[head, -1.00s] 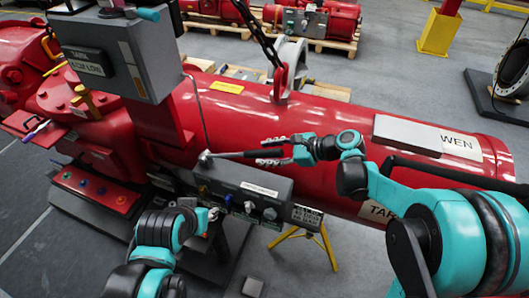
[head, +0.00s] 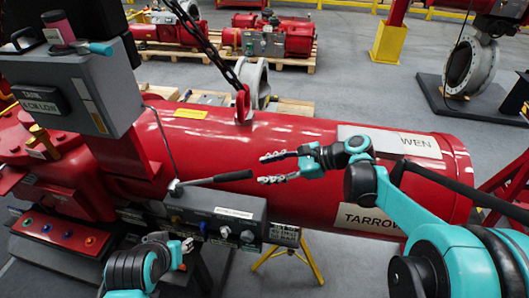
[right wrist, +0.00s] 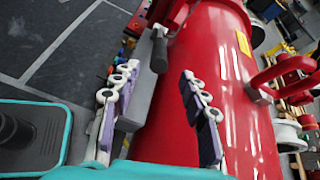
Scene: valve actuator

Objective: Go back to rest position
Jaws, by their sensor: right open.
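My right gripper (head: 264,169) is open and empty in front of the big red cylinder (head: 300,150). Its two fingers are spread apart and point left. A lever with a black handle (head: 232,176) rises from the grey control box (head: 200,213), its free end just left of my right fingertips and apart from them. In the right wrist view the black handle (right wrist: 159,50) shows beyond the gap between my open fingers (right wrist: 160,72). My left gripper (head: 187,246) is low, at the front of the control box near its knobs; its small fingertips do not show whether they are open.
A grey box (head: 75,95) stands on the red actuator at left, above a red panel of coloured buttons (head: 62,232). A chain (head: 190,30) hangs to a red lug. A yellow stand (head: 290,255) is below the cylinder.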

